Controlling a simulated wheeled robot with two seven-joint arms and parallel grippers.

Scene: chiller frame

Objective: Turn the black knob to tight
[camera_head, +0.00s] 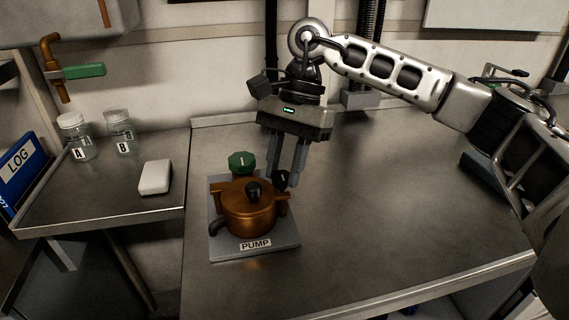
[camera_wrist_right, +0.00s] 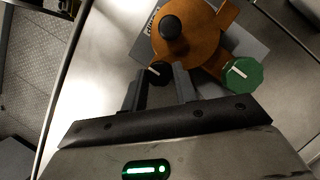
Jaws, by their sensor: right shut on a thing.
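The copper pump (camera_head: 250,213) sits on a grey base plate labelled PUMP on the metal bench. The black knob (camera_head: 282,179) is on the pump's right side, partly hidden by my gripper. In the right wrist view the black knob (camera_wrist_right: 158,69) shows a white pointer line and lies between the fingertips. My right gripper (camera_head: 286,176) points down from above, shut on the black knob; its fingers also show in the wrist view (camera_wrist_right: 160,78). A green knob (camera_head: 242,162) with a white line is at the pump's back. My left gripper is not in view.
On the left side table stand jar A (camera_head: 78,138) and jar B (camera_head: 121,132), with a white block (camera_head: 155,177) in front. A blue LOG binder (camera_head: 24,166) is at the far left. The bench (camera_head: 400,190) right of the pump is clear.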

